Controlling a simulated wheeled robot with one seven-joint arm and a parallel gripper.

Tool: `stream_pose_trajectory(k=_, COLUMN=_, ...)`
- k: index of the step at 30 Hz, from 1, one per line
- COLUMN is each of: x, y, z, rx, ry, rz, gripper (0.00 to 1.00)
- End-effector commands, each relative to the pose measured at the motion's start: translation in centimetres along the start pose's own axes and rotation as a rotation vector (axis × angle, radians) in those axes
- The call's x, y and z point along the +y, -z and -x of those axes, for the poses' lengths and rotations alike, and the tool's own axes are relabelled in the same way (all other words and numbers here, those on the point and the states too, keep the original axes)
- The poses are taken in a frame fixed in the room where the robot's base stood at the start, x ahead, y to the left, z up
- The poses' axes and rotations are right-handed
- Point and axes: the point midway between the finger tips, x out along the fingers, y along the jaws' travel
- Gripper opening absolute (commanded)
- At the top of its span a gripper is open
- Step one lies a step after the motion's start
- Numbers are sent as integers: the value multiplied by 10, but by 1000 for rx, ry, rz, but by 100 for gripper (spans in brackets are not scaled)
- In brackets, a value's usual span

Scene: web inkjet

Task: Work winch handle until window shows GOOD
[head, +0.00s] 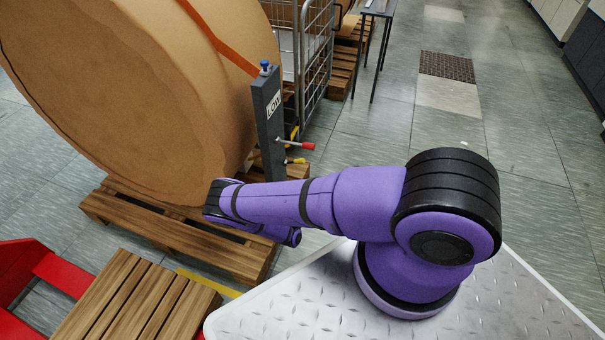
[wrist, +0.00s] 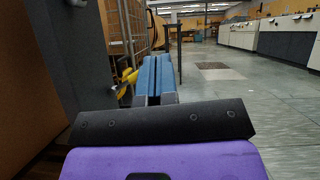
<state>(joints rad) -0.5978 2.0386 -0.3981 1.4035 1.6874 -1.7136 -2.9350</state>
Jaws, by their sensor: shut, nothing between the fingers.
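A dark grey post (head: 268,125) stands beside the big brown roll in the head view. Its small window (head: 273,104) reads LOW. A handle with a red grip (head: 308,146) sticks out to the right from the post, and a shorter yellow-tipped one (head: 297,161) is below it. In the wrist view my gripper (wrist: 156,62) has its blue fingers shut together, empty. A yellow part (wrist: 129,75) shows just left of the fingers; I cannot tell whether they touch. The grey post (wrist: 66,55) fills the left side there. In the head view my arm hides the gripper.
The brown roll (head: 120,90) rests on a wooden pallet (head: 190,240). A wire cage cart (head: 315,50) and a thin-legged table (head: 376,15) stand behind the post. A slatted wooden pallet (head: 130,305) and a red frame (head: 62,274) are front left. Floor to the right is clear.

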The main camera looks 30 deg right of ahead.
Motion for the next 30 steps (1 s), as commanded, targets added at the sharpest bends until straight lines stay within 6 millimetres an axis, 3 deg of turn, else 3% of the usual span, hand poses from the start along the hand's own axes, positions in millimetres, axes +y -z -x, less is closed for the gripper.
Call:
stream_pose_trajectory(k=16, x=0, y=0, z=-95, rx=2, ry=1, rz=-4, gripper=0)
stream_pose_trajectory(k=22, x=1, y=-20, z=-114, rx=3, ry=-1, rz=-5, gripper=0)
stream_pose_trajectory(k=30, x=1, y=-28, z=-122, rx=4, ry=0, rz=-5, gripper=0)
